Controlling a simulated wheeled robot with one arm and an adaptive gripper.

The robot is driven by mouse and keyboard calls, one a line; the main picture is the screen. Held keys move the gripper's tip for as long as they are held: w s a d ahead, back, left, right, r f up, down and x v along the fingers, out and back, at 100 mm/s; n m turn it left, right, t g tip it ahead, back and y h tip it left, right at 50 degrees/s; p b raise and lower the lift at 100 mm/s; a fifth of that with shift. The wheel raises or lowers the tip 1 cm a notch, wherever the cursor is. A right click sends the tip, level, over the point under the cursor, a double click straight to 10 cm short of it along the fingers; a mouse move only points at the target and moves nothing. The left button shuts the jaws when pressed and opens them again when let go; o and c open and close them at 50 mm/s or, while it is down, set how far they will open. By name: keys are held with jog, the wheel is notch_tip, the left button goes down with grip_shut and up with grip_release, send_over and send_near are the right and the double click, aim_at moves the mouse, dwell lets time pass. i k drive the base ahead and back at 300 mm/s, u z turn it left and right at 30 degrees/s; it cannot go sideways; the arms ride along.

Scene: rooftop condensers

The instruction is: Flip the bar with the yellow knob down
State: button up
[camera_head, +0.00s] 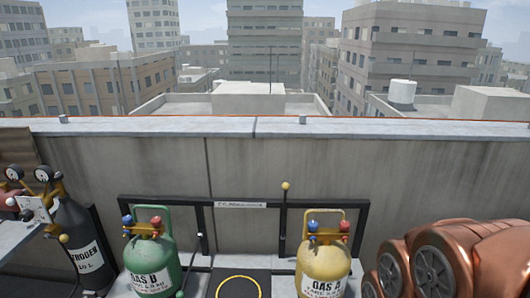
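The bar with the yellow knob (285,186) stands upright against the low concrete wall, between the green and yellow gas cylinders and nearer the yellow one. The round knob is at its top end, above the black rail. The thin dark bar (283,220) runs down from it, and its lower end is behind or beside the yellow cylinder, hard to make out. My gripper is not in view.
A green cylinder (153,262) and a yellow cylinder (324,264) stand on either side of a dark pad with a yellow ring (239,287). A black rail frame (166,200) runs behind them. A black nitrogen cylinder (83,245) with gauges (43,173) is at left.

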aim_at(286, 187)
jog(key=u, duration=0.55)
jog(key=k, duration=0.65)
jog(key=u, duration=0.75)
jog(key=i, duration=0.95)
jog(key=z, duration=0.7)
